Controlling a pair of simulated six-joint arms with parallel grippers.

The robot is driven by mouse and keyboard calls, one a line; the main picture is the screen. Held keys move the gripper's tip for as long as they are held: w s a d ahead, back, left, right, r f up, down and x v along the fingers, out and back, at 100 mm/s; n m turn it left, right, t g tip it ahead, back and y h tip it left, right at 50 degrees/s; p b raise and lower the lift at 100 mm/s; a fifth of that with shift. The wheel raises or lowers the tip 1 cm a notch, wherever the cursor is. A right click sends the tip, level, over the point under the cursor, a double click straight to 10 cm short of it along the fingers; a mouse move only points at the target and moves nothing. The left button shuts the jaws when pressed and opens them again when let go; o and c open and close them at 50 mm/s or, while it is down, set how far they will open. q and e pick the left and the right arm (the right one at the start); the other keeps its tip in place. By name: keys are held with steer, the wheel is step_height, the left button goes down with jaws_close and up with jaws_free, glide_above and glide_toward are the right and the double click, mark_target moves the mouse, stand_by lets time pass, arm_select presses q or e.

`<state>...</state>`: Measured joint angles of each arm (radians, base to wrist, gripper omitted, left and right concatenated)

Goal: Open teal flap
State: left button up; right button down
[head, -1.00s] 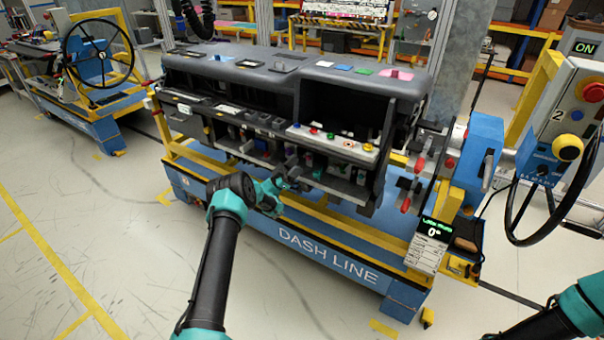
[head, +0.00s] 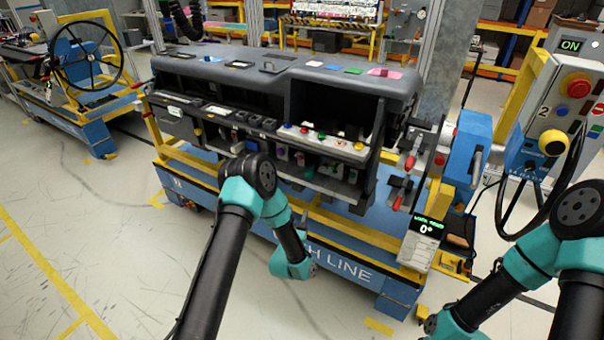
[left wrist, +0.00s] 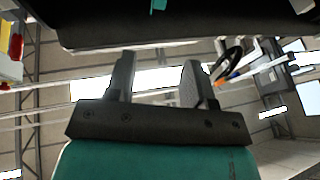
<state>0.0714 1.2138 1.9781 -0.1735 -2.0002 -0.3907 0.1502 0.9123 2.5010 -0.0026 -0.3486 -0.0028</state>
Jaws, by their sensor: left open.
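The dashboard module (head: 270,62) sits on a blue and yellow stand, with open bays and small coloured parts along its front. I cannot make out a teal flap for certain in the head view. In the left wrist view a small teal piece (left wrist: 158,5) shows at the top edge against the dark underside of a panel; I cannot tell whether it is the flap. My left gripper (left wrist: 157,80) is open and empty, below that dark panel and apart from it. In the head view its fingers are mostly hidden by my left wrist, low before the stand. My right gripper is out of view.
The blue stand's beam (head: 345,268) and yellow rails run below the module. Levers with red handles (head: 408,163) stick out at its right end. The floor at front left is clear.

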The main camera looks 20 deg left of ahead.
mark_target(307, 174)
arm_select(q)
steer(key=shift+w, duration=0.1)
steer(key=x, duration=1.7)
steer(key=shift+w+d+r, duration=0.1)
steer(key=shift+w, duration=0.05)
steer(key=c, duration=0.8)
steer(key=shift+c, duration=0.2)
